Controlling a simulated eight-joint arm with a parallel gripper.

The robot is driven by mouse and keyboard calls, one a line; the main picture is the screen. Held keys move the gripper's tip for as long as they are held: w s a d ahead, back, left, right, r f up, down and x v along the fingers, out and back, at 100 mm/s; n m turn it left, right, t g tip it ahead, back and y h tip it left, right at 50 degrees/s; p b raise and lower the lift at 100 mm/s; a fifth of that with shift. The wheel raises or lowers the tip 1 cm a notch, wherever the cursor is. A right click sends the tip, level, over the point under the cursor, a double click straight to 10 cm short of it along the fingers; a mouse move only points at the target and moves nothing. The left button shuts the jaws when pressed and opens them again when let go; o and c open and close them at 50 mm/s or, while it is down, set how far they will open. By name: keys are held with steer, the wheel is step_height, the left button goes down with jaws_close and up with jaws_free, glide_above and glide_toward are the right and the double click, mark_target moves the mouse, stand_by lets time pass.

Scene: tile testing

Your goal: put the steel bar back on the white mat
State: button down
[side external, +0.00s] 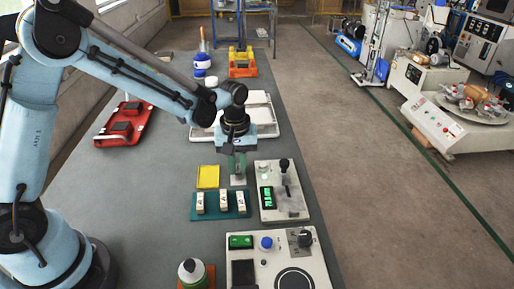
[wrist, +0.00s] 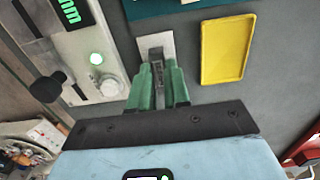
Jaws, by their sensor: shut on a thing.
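My gripper (side external: 237,168) points down over the small white mat (side external: 238,181), beside the yellow tray. In the wrist view its green fingers (wrist: 158,84) are closed on the grey steel bar (wrist: 157,66), which shows as a narrow strip between them. The white mat also shows there (wrist: 147,46), around and behind the bar's far end. The bar lies over the mat in this view. I cannot tell whether it touches the mat. The fingers hide much of the bar, and in the side view it is too small to make out.
A yellow tray (side external: 208,177) lies left of the mat. A teal rack with several pale blocks (side external: 221,214) sits in front. A tester with a green display (side external: 281,197) stands close on the right. A white tray (side external: 262,104) is behind. The table's left side is mostly clear.

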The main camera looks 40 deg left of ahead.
steer(key=shift+f, duration=0.25)
stand_by(0.6)
steer(key=c, duration=0.6)
jaws_free()
steer(key=shift+r, duration=3)
